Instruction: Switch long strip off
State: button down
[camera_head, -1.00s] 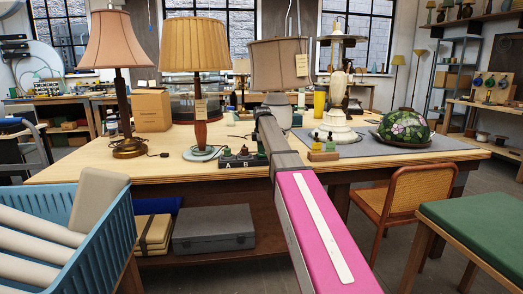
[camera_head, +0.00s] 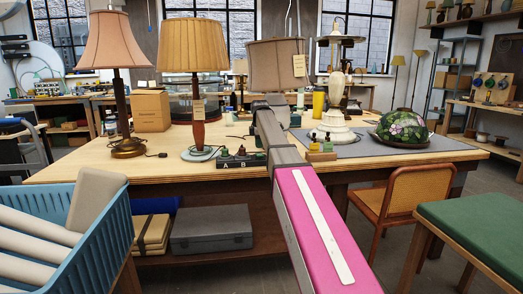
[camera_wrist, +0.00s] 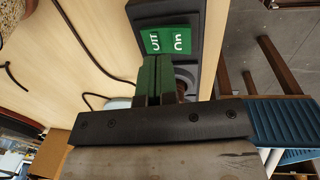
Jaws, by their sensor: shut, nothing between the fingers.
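The long strip (camera_head: 240,159) is a black bar with letters A and B, lying along the front edge of the wooden table, with its right part hidden behind my arm in the head view. In the wrist view a section of black strip (camera_wrist: 211,40) carries a green rocker switch (camera_wrist: 166,40) marked OFF and ON. A round dark socket shows partly beside my fingers. My gripper (camera_wrist: 157,62) is shut and empty, its fingertips at the near edge of the switch. I cannot tell whether they touch it. The head view hides my gripper behind my arm.
Two lamps (camera_head: 197,135) (camera_head: 123,110) stand left of the strip. A lamp with a grey-brown shade (camera_head: 276,65) is behind my arm. A small block with green and yellow parts (camera_head: 321,152) sits right of my arm. Dark cables (camera_wrist: 70,97) lie on the tabletop.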

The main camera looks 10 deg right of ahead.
notch_tip(320, 180, up, 11)
jog(key=w, duration=0.1)
jog(key=shift+w, duration=0.15)
dwell(0.3)
